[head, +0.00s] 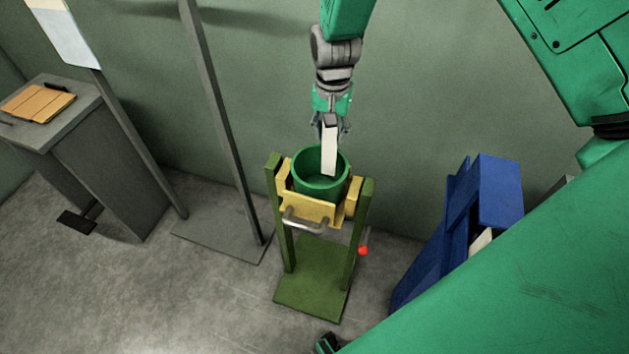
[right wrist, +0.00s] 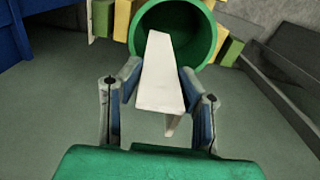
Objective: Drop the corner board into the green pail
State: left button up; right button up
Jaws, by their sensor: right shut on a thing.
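The corner board (head: 329,150) is a long white angled strip. My right gripper (head: 329,124) is shut on its upper part, and the board hangs down steeply. Its lower end shows in front of the mouth of the green pail (head: 320,187). In the right wrist view, the board (right wrist: 160,80) sits between the fingers of my right gripper (right wrist: 160,93) and its far end overlaps the opening of the pail (right wrist: 205,15). I cannot tell whether that end is below the rim. The visible part of the pail's inside looks empty. My left gripper is not in view.
The pail sits in a yellow cradle (head: 309,208) on a green stand (head: 312,280) with two posts and a red knob (head: 363,251). A blue rack (head: 484,195) stands right. A grey post (head: 222,120) and grey cabinet (head: 105,160) stand left. A wall is close behind.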

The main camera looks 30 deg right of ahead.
jog(key=f+b, duration=0.2)
jog(key=f, duration=0.1)
jog(key=f+b, duration=0.3)
jog(key=shift+w+d+f, duration=0.15)
jog(key=shift+w+d, duration=0.05)
jog(key=shift+a, duration=0.1)
jog(key=o, duration=1.1)
jog(key=shift+r, duration=0.35)
notch_tip(320, 180, up, 12)
jog(key=f, duration=0.1)
send_over(329, 150)
jog(key=shift+w+r, duration=0.25)
jog(key=shift+w, duration=0.15)
